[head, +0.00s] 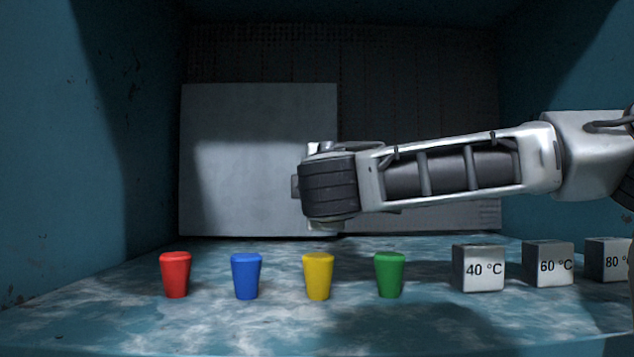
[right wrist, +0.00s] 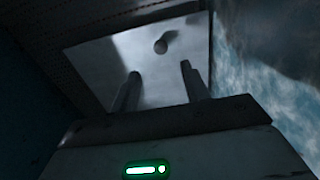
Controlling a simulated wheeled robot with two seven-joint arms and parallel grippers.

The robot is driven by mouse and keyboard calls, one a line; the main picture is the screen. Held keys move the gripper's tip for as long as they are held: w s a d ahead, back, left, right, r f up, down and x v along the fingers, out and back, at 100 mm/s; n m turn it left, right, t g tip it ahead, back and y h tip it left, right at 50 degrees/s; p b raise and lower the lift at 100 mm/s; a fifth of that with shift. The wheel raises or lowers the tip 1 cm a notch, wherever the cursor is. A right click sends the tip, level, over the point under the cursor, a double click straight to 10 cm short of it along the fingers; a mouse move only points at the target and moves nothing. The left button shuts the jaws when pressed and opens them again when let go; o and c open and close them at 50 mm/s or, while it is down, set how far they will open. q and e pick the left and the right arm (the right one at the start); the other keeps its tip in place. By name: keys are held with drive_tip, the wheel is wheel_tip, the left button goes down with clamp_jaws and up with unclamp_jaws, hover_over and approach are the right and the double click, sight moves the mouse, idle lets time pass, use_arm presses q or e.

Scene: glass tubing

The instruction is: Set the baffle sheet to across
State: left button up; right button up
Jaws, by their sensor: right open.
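The baffle sheet (head: 250,115) is a flat pale grey panel standing upright at the back left of the bay in the head view. In the right wrist view the sheet (right wrist: 110,55) shows a small round knob (right wrist: 161,46) on its face. My right gripper (right wrist: 160,72) is open, its two fingers pointing at the sheet, with the knob beyond and between the tips; they look apart from it. In the head view my right arm reaches in from the right and its wrist covers the sheet's right part, hiding the fingers and knob. My left gripper is in neither view.
On the mottled floor (head: 130,325) stand red (head: 175,275), blue (head: 246,276), yellow (head: 318,276) and green (head: 389,275) tapered stoppers, then blocks marked 40 °C (head: 478,269), 60 °C (head: 548,264) and 80 (head: 607,261). Blue walls (head: 70,150) close both sides.

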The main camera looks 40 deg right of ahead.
drive_tip(key=p+x, duration=0.3)
drive_tip(key=x, duration=0.7)
drive_tip(key=shift+w, duration=0.3)
drive_tip(key=shift+d, duration=0.15)
clamp_jaws()
